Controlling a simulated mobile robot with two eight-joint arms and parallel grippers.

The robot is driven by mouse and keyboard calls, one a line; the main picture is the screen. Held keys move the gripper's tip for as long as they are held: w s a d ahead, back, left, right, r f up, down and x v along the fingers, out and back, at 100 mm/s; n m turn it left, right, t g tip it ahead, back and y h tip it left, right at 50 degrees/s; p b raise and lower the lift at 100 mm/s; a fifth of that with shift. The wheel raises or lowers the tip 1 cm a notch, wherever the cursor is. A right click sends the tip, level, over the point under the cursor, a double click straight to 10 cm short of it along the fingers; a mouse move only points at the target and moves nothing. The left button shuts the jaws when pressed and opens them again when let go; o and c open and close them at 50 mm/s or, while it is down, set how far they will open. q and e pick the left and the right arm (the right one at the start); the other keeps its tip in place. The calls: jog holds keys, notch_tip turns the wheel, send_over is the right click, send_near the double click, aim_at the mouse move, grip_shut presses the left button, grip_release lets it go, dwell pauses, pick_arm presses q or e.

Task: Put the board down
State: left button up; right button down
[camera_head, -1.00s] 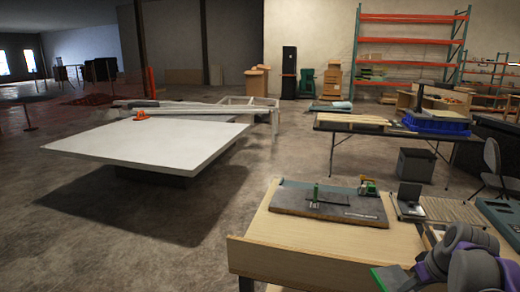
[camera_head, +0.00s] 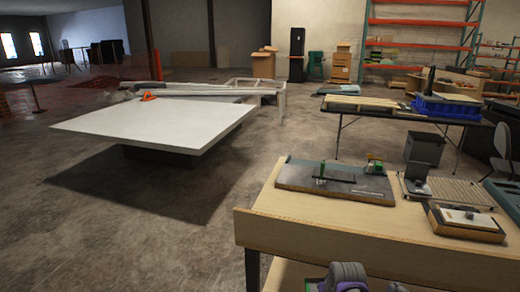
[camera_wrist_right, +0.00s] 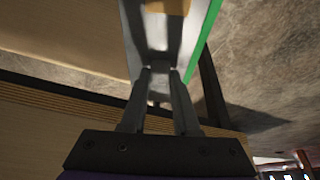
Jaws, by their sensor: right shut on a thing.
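A board with a bright green edge (camera_wrist_right: 204,44) shows in the right wrist view, at the top. Its face beside that edge looks pale and shiny. My right gripper (camera_wrist_right: 162,75) is shut on it, with the two fingers converging at its near end. In the head view only a purple and grey part of my right arm shows at the bottom edge, in front of the wooden workbench (camera_head: 330,232); the board and the fingers are out of that view. My left gripper is in neither view.
On the workbench are a grey fixture plate (camera_head: 335,180) with a green clamp (camera_head: 375,165), a small wooden box with a white top (camera_head: 466,220) and a slatted mat (camera_head: 455,190). The bench's front left area is bare. A large white table (camera_head: 155,125) stands behind left.

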jog(key=shift+s+a+f, duration=0.25)
jog(key=shift+a+f, duration=0.7)
jog(key=shift+f, duration=0.2)
jog(key=s+f, duration=0.4)
jog(key=f, duration=0.1)
jog(key=shift+s+d, duration=0.1)
